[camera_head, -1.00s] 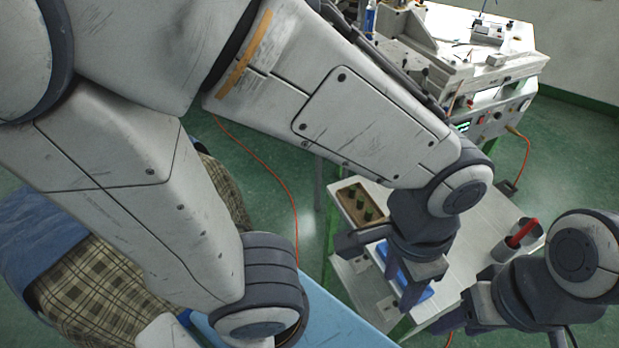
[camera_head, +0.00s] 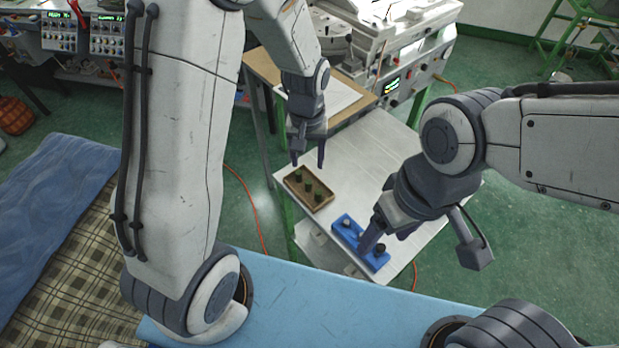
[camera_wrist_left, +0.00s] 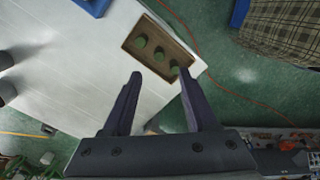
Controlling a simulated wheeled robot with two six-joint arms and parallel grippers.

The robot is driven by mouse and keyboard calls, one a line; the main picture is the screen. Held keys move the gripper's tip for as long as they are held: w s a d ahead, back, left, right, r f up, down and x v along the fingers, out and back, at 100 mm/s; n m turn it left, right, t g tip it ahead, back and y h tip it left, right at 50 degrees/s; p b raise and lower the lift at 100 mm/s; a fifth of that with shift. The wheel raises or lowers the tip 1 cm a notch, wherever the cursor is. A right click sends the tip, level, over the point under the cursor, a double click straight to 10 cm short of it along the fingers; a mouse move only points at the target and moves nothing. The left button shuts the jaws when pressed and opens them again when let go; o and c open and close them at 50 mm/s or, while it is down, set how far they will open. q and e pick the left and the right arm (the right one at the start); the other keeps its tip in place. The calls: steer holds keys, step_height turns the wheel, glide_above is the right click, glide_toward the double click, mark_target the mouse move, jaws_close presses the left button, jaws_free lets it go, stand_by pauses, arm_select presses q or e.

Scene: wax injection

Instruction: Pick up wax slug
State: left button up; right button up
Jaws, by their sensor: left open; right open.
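The wax slugs are several short dark green cylinders (camera_head: 309,186) standing in a brown tray (camera_head: 327,205) on a white table. In the left wrist view, the slugs (camera_wrist_left: 158,54) and the tray (camera_wrist_left: 128,46) lie just beyond my fingertips. My left gripper (camera_head: 308,164) is open and empty, fingers pointing down above the tray's far end. It also shows in the left wrist view (camera_wrist_left: 160,73), with one finger reaching over the tray's corner near a slug. My right gripper (camera_head: 424,248) is open, one finger over a blue holder (camera_head: 346,228) and the other off to the right.
The blue holder carries dark round pieces and is partly hidden by my right finger. The white table (camera_head: 370,150) is clear between the trays and its back edge. A machine (camera_head: 400,60) stands behind. A light blue surface (camera_head: 300,300) is in front.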

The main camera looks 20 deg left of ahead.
arm_select(q)
glide_above(308, 189)
step_height(308, 189, down, 4)
steer(key=shift+s+f, duration=0.15)
steer(key=shift+f, duration=0.1)
steer(key=shift+f+p, duration=0.55)
steer(key=shift+p, duration=0.05)
step_height(308, 189, down, 3)
steer(key=shift+f+p, duration=0.15)
steer(key=shift+p, duration=0.45)
steer(key=shift+f, duration=0.45)
jaws_close()
